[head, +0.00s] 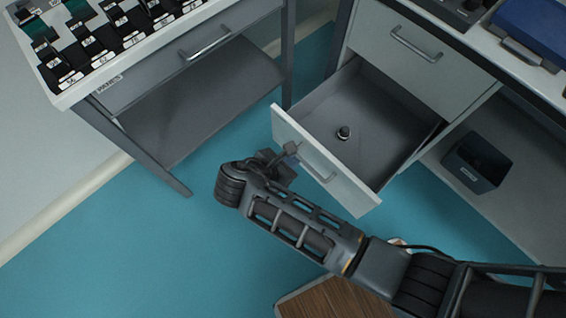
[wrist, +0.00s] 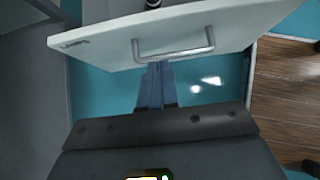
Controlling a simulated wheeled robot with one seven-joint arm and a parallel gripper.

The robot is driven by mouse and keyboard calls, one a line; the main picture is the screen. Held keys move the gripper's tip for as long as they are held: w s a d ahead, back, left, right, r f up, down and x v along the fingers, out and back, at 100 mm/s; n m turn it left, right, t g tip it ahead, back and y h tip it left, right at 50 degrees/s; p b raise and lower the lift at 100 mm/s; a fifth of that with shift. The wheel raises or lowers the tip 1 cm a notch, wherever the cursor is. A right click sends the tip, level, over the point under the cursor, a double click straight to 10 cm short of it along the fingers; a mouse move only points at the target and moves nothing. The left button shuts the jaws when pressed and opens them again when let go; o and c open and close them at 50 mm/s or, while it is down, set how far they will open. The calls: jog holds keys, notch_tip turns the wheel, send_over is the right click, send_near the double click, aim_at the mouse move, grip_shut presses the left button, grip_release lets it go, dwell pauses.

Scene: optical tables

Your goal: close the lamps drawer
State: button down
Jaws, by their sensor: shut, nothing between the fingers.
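The lamps drawer (head: 318,172) is pulled out from the right-hand cabinet, with a white front and a metal bar handle. A small dark round item (head: 343,132) lies inside it. In the wrist view the drawer front (wrist: 105,45) spans the top, with its handle (wrist: 174,52) near the middle and a label at its left end, too small to read surely. My gripper (wrist: 157,68) is shut and empty, its fingers pointing at the drawer front close to the handle. Whether the fingertips touch it cannot be told.
A closed drawer (head: 420,55) sits above the open one. A dark bin (head: 475,163) stands on the shelf to the right. Another table (head: 150,85) with a closed drawer and a tray of dark parts is at left. Blue floor (head: 130,245) is clear in front.

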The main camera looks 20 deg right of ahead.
aim_at(316, 147)
jog(key=shift+w+d+f, duration=0.35)
jog(key=shift+d+f, duration=0.1)
jog(key=shift+d, duration=0.6)
jog(key=shift+w+d+f, duration=0.35)
jog(key=shift+d+f, duration=0.1)
jog(key=shift+d, duration=0.65)
jog(key=shift+w+d+f, duration=0.35)
jog(key=shift+d+f, duration=0.1)
jog(key=shift+d, duration=0.6)
jog(key=shift+d, duration=0.1)
jog(key=shift+w+d+r, duration=0.1)
jog(key=shift+w+d, duration=0.05)
jog(key=shift+d, duration=0.4)
jog(key=w+d+p, duration=0.1)
jog(key=w+d, duration=0.3)
jog(key=d, duration=1)
jog(key=w+d+p, duration=0.2)
jog(key=w+d, duration=0.3)
jog(key=d, duration=0.9)
jog(key=shift+w+d, duration=0.15)
jog(key=shift+p, duration=0.35)
